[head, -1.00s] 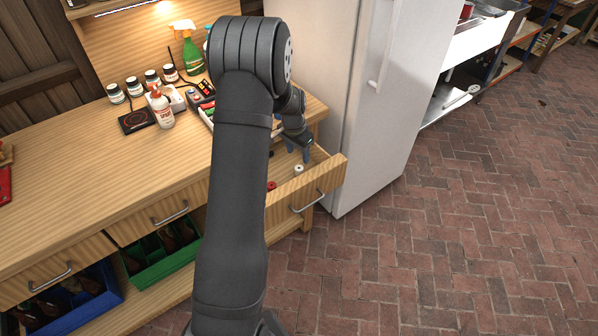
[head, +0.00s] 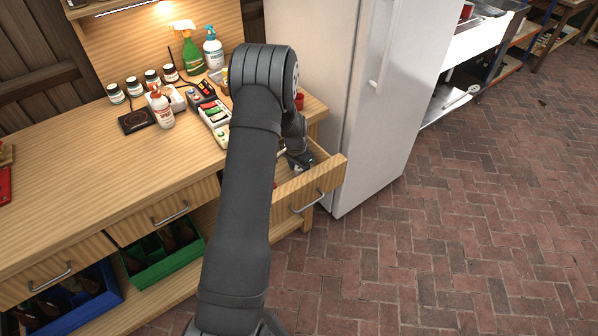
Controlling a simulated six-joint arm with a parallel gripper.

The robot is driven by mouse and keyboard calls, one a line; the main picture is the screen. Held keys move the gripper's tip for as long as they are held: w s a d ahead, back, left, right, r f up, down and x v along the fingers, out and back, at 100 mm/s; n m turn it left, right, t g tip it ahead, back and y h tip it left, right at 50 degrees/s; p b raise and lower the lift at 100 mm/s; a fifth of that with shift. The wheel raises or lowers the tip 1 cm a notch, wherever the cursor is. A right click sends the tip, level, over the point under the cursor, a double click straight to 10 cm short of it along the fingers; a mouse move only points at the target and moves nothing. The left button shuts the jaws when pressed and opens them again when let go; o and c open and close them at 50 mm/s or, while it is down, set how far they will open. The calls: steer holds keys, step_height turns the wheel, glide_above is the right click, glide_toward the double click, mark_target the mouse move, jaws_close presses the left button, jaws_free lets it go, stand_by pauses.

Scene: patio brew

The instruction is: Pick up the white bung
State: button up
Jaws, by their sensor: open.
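My gripper (head: 300,167) is down inside the open drawer (head: 312,184) at the right end of the wooden bench. It is small in the head view and partly covered by my own wrist, and its jaws are open. I cannot make out the white bung clearly now; the gripper is over the spot where it showed before and hides it. I cannot tell whether the fingers are around the bung or touching it.
A white fridge (head: 365,110) stands close to the right of the drawer. The bench (head: 75,180) carries several jars, a pump bottle (head: 161,107), a green spray bottle (head: 190,52) and a tray of small parts (head: 214,117). A red item (head: 299,101) stands behind my wrist.

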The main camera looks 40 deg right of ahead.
steer(key=c, duration=1)
